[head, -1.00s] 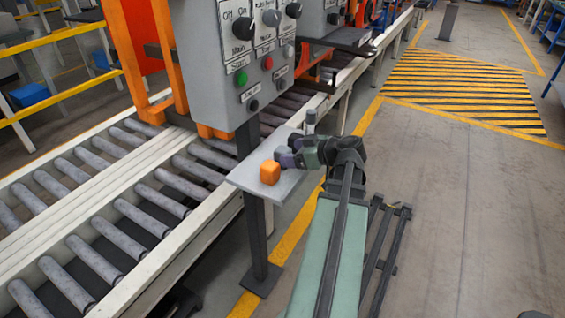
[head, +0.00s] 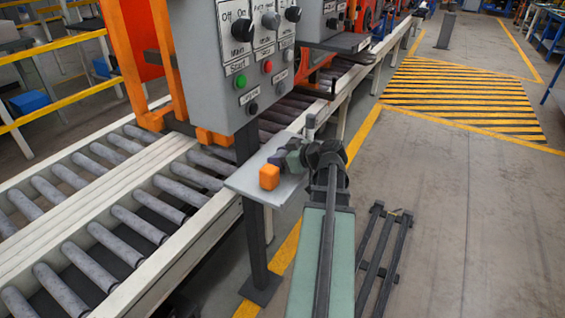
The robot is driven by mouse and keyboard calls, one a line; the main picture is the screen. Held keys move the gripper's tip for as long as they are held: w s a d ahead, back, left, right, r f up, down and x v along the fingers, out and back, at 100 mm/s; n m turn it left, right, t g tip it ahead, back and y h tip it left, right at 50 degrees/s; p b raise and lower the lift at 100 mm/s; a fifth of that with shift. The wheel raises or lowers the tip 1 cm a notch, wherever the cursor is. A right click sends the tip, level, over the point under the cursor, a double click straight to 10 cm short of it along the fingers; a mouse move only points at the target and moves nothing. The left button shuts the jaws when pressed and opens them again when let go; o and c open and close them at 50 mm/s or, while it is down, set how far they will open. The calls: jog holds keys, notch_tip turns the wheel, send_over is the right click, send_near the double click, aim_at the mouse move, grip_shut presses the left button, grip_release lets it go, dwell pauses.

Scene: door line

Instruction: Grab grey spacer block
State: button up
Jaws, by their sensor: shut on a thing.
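My gripper (head: 276,158) is over the small grey shelf below the control box, just behind the orange block (head: 269,177).
The shelf (head: 240,184) stands on a dark post beside the roller conveyor (head: 130,222). The grey control box (head: 225,60) hangs close above and behind it. A slim grey upright piece (head: 310,124) stands behind my wrist.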

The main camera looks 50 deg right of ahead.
aim_at(280, 152)
jog(key=shift+c, duration=0.2)
notch_tip(280, 152, up, 20)
jog(key=p, duration=2)
